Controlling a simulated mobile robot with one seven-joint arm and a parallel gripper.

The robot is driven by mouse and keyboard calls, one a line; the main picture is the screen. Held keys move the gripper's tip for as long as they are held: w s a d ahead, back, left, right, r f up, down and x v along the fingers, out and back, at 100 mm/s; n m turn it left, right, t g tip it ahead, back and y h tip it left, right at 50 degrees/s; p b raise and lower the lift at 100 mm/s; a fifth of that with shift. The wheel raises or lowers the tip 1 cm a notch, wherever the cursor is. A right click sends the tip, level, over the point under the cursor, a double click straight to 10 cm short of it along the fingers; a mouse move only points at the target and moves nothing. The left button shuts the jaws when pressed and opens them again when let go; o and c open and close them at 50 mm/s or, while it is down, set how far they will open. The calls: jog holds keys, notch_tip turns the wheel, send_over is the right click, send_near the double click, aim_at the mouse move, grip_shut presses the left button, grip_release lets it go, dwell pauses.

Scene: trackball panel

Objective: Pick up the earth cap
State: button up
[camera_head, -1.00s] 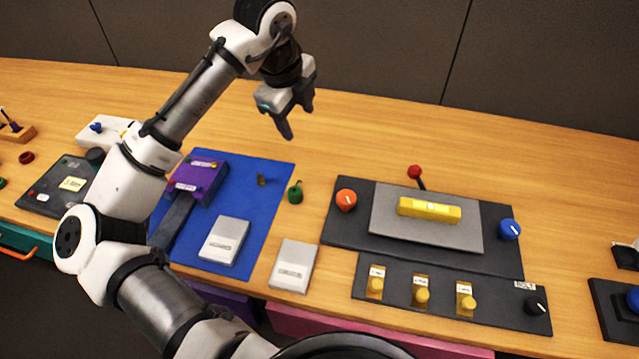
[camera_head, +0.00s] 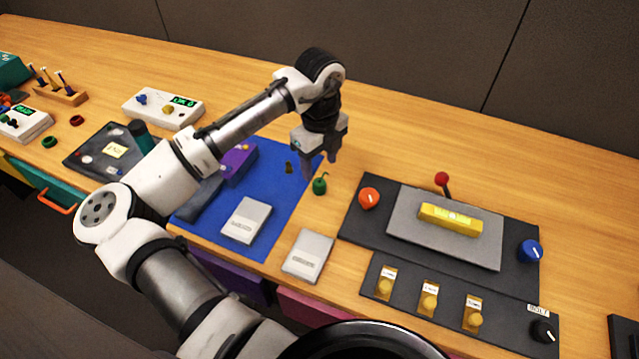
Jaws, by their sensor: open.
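The small green cap with a thin curved stem, which I take for the earth cap (camera_head: 319,186), stands on the wooden table just right of the blue mat (camera_head: 284,220). No readable label shows on it. My gripper (camera_head: 320,168) points down with its fingers apart and nothing between them. In the picture it is just above and behind the green cap. I cannot tell how high it is over the table, and no contact is clear.
A small dark brass-coloured piece (camera_head: 289,168) stands on the mat left of my gripper. A purple box (camera_head: 238,163) and a grey block (camera_head: 246,220) also rest there. Another grey block (camera_head: 308,256) lies in front. A black panel (camera_head: 365,222) with an orange knob (camera_head: 369,198) is close on the right.

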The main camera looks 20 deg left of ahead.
aim_at(320, 182)
jog(key=f, duration=0.1)
jog(key=f+p, duration=0.1)
jog(key=f, duration=0.1)
jog(key=shift+s+d+f, duration=0.1)
jog(key=shift+s+f, duration=0.15)
jog(key=shift+s, duration=0.1)
jog(key=shift+f, duration=0.7)
jog(key=c, duration=1)
